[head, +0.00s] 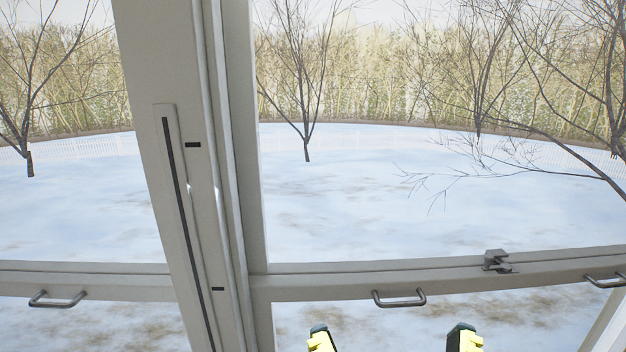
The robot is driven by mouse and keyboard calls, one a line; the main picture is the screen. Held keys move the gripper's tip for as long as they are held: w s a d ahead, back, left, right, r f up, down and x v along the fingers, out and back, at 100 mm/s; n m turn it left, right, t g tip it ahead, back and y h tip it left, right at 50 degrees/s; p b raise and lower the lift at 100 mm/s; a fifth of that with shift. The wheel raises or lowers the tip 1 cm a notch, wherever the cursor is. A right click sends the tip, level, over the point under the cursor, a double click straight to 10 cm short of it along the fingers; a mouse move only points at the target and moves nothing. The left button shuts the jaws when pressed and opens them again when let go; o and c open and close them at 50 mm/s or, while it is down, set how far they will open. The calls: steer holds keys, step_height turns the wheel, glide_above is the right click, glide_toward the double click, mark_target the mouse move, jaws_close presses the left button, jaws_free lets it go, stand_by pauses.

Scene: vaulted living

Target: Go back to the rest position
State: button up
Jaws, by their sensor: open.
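My gripper (391,338) shows at the bottom edge of the head view, right of centre. Its two yellow and black fingertips stand wide apart, and nothing shows between them. The rest of the gripper and the arm are below the picture. The fingertips appear below the window's cross rail; how far they are from the glass I cannot tell.
A pale window frame (172,60) with a thick upright fills the view. Its cross rail (340,283) carries metal handles (399,300) and a latch (496,261). Outside lie snowy ground (350,200), bare trees and a hedge. No table or loose objects show.

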step_height(320, 180, up, 25)
steer(key=p, duration=2.1)
steer(key=shift+f, duration=0.2)
